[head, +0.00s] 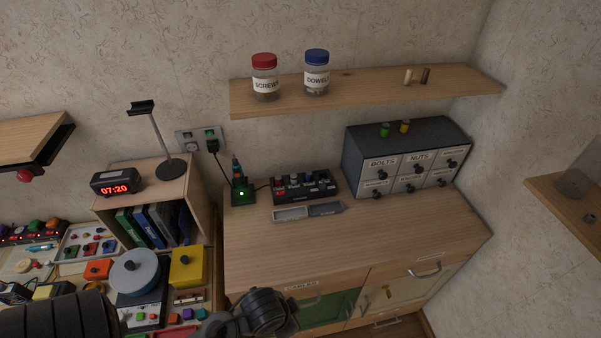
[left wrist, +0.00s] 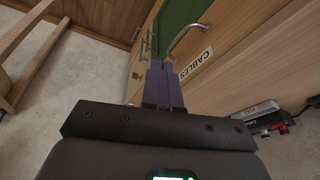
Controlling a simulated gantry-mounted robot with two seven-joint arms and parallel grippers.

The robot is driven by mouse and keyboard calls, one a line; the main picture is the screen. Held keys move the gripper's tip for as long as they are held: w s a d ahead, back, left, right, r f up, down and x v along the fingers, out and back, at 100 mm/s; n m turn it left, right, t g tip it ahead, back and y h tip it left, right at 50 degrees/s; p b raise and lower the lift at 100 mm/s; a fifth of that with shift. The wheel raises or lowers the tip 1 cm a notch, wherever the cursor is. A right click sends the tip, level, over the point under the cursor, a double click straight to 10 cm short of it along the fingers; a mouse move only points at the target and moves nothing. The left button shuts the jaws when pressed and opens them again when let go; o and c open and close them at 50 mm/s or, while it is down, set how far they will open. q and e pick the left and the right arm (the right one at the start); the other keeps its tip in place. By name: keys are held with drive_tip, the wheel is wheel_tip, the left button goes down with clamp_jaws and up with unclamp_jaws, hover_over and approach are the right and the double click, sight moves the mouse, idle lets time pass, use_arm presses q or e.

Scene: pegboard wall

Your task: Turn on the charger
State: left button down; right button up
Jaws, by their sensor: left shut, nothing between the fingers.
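A black unit with several slots (head: 305,187), perhaps the charger, sits on the wooden cabinet top against the wall, with a red part at its left end. A cable runs left from it to a small black box with a lit green light (head: 241,193). Which of the two is the charger I cannot tell for sure. My left gripper (left wrist: 162,68) shows purple fingers, shut and empty, in front of the cabinet near the "CABLES" label (left wrist: 195,66). In the head view only my dark left wrist shows at the bottom; the fingers are hidden. My right gripper is out of view.
A wall outlet (head: 192,145) has a black plug. A drawer cabinet (head: 358,160) stands at the right; a shelf (head: 360,91) with jars hangs above. The front cabinet top is clear. A metal handle (left wrist: 188,35) juts near my fingers.

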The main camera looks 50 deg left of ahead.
use_arm(q)
drive_tip(key=w+a+r+n+p, duration=0.2)
drive_tip(key=w+a, duration=0.5)
drive_tip(key=a, duration=0.4)
drive_tip(key=w+a+r+n+g+y+p, duration=0.1)
drive_tip(key=w+a+r+n, duration=0.4)
drive_tip(key=a, duration=0.6)
drive_tip(key=w+a+r+n+y+p, duration=0.1)
drive_tip(key=w+a+r+n+p, duration=0.2)
drive_tip(key=w+a+n, duration=0.4)
drive_tip(key=w+a+r, duration=0.1)
drive_tip(key=w+a, duration=0.1)
drive_tip(key=a, duration=0.2)
drive_tip(key=shift+w+a+g, duration=0.15)
drive_tip(key=shift+g, duration=0.15)
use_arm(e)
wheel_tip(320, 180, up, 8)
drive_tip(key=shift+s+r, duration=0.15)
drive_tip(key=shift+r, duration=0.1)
use_arm(q)
drive_tip(key=shift+f, duration=0.15)
hover_over(282, 191)
drive_tip(key=d, duration=0.2)
drive_tip(key=f, duration=0.7)
drive_tip(key=shift+s+a+f, duration=0.2)
drive_tip(key=shift+s+f, duration=0.15)
drive_tip(key=shift+f, duration=0.05)
drive_tip(key=shift+x, duration=0.85)
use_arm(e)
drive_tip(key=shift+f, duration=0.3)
